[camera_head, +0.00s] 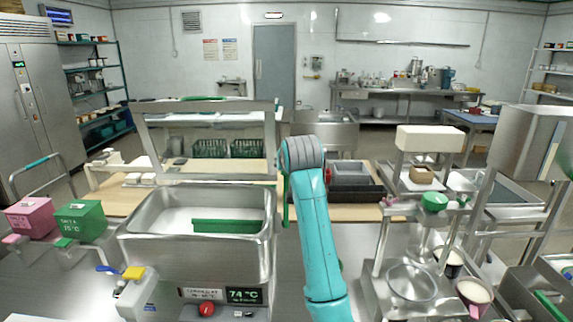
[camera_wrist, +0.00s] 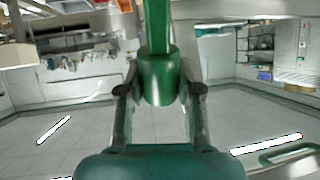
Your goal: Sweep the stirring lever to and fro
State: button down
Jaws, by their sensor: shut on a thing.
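The stirring lever shows in the wrist view as a green bar with a thick rounded green end (camera_wrist: 160,78). My gripper (camera_wrist: 160,92) is shut on this end, with one dark finger on each side. In the head view a slim upright green piece (camera_head: 286,200), probably part of the lever, shows just left of my turquoise arm, beside the vat's right wall. My gripper is hidden behind my arm there. The steel vat (camera_head: 140,240) stands left of my arm, with a green paddle (camera_head: 233,226) lying level inside it.
A pink box (camera_head: 30,217) and a green box (camera_head: 81,220) stand left of the vat. A steel frame (camera_head: 148,140) rises behind it. Grey trays (camera_head: 355,173) sit behind my arm. A steel stand with a bowl (camera_head: 410,282) and cups is at right.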

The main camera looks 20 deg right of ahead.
dwell(0.3)
jog(key=c, duration=0.7)
grip_release()
jog(key=shift+w+f, duration=0.1)
jog(key=shift+w, duration=0.05)
jog(key=shift+c, duration=0.2)
jog(key=v, duration=1.2)
jog(key=shift+f, duration=0.1)
